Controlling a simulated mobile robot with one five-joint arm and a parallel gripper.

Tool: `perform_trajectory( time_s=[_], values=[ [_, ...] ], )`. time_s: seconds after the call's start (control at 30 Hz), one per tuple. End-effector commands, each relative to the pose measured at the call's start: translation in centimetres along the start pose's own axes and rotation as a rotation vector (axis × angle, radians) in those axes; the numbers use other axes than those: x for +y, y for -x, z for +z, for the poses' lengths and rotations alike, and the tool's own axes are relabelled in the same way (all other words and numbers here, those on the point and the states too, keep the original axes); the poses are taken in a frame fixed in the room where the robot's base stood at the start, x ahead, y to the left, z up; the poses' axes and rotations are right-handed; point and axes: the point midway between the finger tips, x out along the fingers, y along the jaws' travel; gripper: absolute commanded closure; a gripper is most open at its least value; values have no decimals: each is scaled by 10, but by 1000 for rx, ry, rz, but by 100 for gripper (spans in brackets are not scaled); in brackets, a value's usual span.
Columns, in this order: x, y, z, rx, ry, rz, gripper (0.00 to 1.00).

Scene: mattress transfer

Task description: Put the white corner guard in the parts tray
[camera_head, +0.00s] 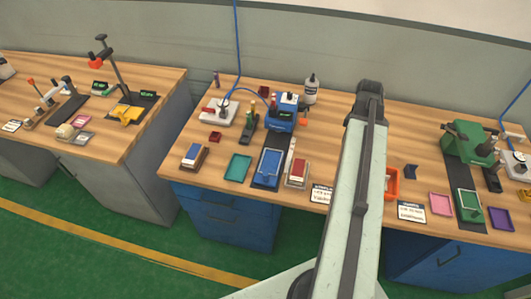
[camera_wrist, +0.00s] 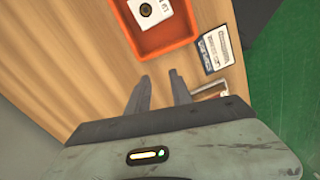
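My gripper (camera_wrist: 159,76) is open, its two dark fingers apart with bare wood between them. It points toward an orange-red tray (camera_wrist: 160,42) at the top of the wrist view. A white piece with a dark round mark (camera_wrist: 150,10) lies in that tray, cut by the frame edge; I cannot tell if it is the corner guard. A pale L-shaped edge (camera_wrist: 211,89) shows right of the fingers, partly hidden by my gripper. In the head view my arm hides my gripper and much of the orange tray (camera_head: 394,185). I cannot tell which tray is the parts tray.
A label card (camera_wrist: 217,48) lies near the bench edge. Shallow trays in teal (camera_head: 238,167), pink (camera_head: 440,204) and purple (camera_head: 501,219) line the front. A blue machine (camera_head: 283,113) and a green machine (camera_head: 470,140) stand behind. Wood is clear left of my fingers.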

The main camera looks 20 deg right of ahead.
Motion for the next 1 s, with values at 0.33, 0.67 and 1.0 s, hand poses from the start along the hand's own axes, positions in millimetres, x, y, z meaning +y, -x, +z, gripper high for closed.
perform_trajectory(
  time_s=[0.33, 0.67, 1.0],
  values=[
    [-176, 0, -269, -1, -504, 0, 74],
    [-238, 0, -315, -1, -685, 0, 74],
    [-237, 0, -315, -1, -684, 0, 74]
  ],
)
